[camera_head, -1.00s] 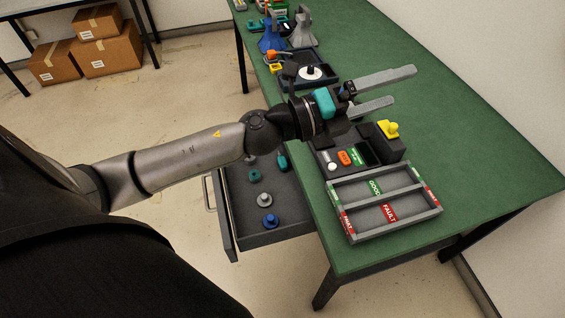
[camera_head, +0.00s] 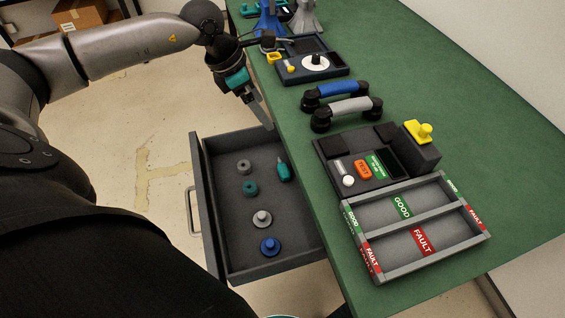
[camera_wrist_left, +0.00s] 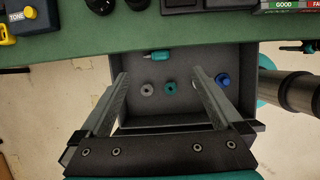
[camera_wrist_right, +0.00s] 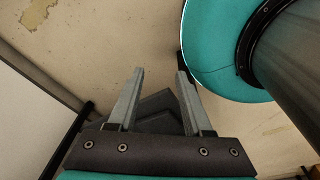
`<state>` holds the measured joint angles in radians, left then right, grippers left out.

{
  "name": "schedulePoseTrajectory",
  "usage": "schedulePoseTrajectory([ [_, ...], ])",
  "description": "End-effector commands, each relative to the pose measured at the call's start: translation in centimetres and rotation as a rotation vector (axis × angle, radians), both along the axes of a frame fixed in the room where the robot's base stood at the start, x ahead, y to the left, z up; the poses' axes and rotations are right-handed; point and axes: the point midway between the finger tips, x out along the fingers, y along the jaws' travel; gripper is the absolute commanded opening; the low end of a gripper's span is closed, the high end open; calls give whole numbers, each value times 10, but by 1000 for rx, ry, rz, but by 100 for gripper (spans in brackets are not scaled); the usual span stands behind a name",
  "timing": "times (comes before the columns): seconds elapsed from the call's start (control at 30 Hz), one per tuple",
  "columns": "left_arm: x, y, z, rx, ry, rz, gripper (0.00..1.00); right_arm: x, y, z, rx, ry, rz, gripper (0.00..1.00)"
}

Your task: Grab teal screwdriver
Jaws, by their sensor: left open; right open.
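The teal screwdriver (camera_head: 284,172) lies in the open drawer (camera_head: 205,215), near its far right side by the table edge. In the left wrist view the screwdriver (camera_wrist_left: 157,56) lies against the drawer's table-side wall, beyond my fingertips and roughly centred between them. My left gripper (camera_head: 264,118) hangs at the far end of the drawer, open and empty, and it also shows in the left wrist view (camera_wrist_left: 160,73). My right gripper (camera_wrist_right: 160,73) is open and empty in the right wrist view, away from the drawer and out of the head view.
The drawer also holds a grey piece (camera_head: 244,166), a teal piece (camera_head: 250,188), a light grey knob (camera_head: 262,218) and a blue knob (camera_head: 270,246). On the green table (camera_head: 440,100) are blue and grey handsets (camera_head: 347,107), a test box (camera_head: 330,150) and a GOOD/FAULT tray (camera_head: 432,212).

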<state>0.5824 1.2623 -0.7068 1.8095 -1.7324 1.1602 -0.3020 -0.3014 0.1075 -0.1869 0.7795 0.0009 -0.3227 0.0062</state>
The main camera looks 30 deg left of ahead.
Motion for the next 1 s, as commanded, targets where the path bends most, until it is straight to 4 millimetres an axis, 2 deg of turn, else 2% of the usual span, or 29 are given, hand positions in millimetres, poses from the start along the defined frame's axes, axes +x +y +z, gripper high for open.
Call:
schedulePoseTrajectory([
  [0.03,0,0,-25,0,0,0,100,8,-1,-22,-2,-12,-1,50],
  [0.1,0,0,-41,0,0,0,100,16,-2,-35,-4,-20,-2,50],
  [0.3,0,0,-82,-2,-1,1,100,36,-7,-68,-10,-42,-5,50],
  [0.4,0,0,-96,-2,-1,1,100,44,-8,-79,-12,-52,-7,50],
  [0.6,1,-1,-110,-3,-1,1,100,52,-9,-89,-15,-61,-9,50],
  [0.77,3,-3,-120,-5,1,0,100,58,-6,-88,-12,-64,-9,50],
  [1.0,13,-13,-153,-6,0,-1,100,74,6,-78,-1,-66,-9,50],
])
